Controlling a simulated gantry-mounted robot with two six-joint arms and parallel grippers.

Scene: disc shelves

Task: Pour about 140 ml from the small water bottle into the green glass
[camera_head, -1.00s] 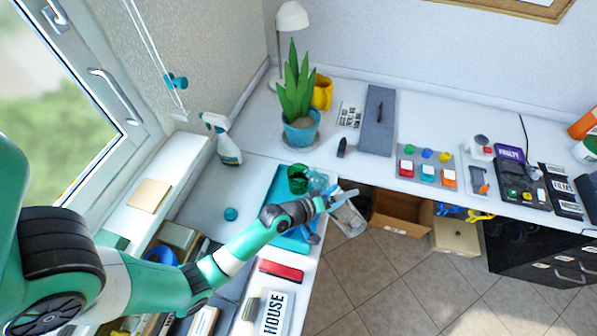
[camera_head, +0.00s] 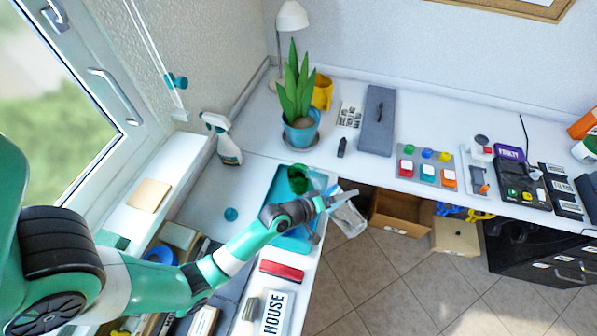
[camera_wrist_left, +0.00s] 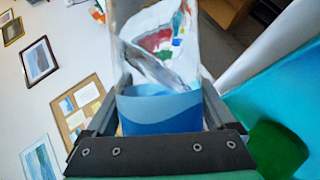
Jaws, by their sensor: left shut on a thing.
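The small water bottle (camera_head: 349,218) is clear, with a blue band that shows large in the left wrist view (camera_wrist_left: 160,108). My left gripper (camera_head: 338,198) is shut around it and holds it in the air by the desk's front edge. The bottle is tilted in the head view; its water level is hard to read. The green glass (camera_head: 299,177) stands on the teal tray (camera_head: 284,192), left of the bottle and apart from it. In the left wrist view the glass (camera_wrist_left: 278,150) is at the lower right. How much it holds cannot be seen. My right gripper is out of view.
A potted plant (camera_head: 300,125) stands behind the glass. A spray bottle (camera_head: 222,140) is at the left wall. A red case (camera_head: 282,270) lies in front of my forearm. Open cardboard boxes (camera_head: 400,212) are below, right of the bottle.

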